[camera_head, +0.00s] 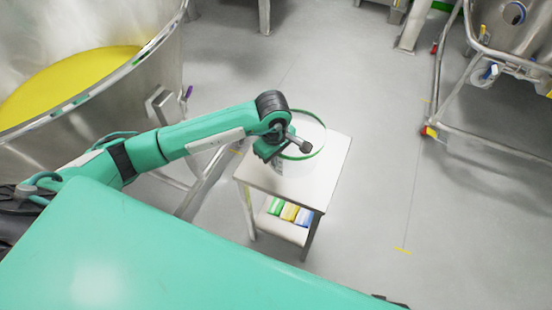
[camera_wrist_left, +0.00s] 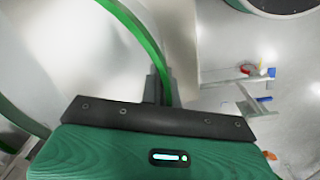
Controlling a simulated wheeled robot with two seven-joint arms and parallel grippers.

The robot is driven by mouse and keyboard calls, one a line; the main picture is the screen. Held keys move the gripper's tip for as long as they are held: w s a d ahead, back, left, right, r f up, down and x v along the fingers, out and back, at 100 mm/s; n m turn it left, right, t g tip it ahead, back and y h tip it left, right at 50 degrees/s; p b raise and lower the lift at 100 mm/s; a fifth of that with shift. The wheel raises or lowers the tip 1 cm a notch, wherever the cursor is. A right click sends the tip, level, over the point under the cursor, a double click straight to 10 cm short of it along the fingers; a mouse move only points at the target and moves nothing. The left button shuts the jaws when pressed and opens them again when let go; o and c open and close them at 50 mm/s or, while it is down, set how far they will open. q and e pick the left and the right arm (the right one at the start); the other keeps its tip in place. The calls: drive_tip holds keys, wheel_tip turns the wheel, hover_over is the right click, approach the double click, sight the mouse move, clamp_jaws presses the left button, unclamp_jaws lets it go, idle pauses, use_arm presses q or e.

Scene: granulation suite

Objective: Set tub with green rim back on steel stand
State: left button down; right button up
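The white tub (camera_head: 299,182) with the green rim is upright at the steel stand (camera_head: 330,172). Its base is over the stand's top; I cannot tell whether it rests there or hangs slightly above. My left gripper (camera_head: 282,152) reaches over the near left part of the rim. In the left wrist view the green rim (camera_wrist_left: 137,26) runs down between the two fingertips (camera_wrist_left: 162,88), which close on the tub's wall from both sides. My arm and gripper hide part of the rim. My right gripper is out of view.
A large steel vessel (camera_head: 166,62) with yellow contents stands at the left. The stand's lower shelf holds several small coloured boxes (camera_head: 289,211). A wheeled steel frame (camera_head: 470,139) is at the right. The floor (camera_head: 380,130) between is clear.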

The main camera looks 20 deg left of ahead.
use_arm(q)
drive_tip(key=shift+f, duration=0.55)
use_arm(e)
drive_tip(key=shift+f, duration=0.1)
use_arm(q)
drive_tip(key=shift+f, duration=0.1)
drive_tip(key=c, duration=1.7)
unclamp_jaws()
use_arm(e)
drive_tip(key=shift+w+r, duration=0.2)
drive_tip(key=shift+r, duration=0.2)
use_arm(q)
wheel_tip(320, 180, up, 5)
drive_tip(key=shift+f, duration=0.1)
drive_tip(key=shift+s+a+r, duration=0.1)
drive_tip(key=shift+s+r, duration=0.05)
drive_tip(key=shift+r, duration=1.75)
drive_tip(key=shift+s+r, duration=0.15)
drive_tip(key=shift+r, duration=1.7)
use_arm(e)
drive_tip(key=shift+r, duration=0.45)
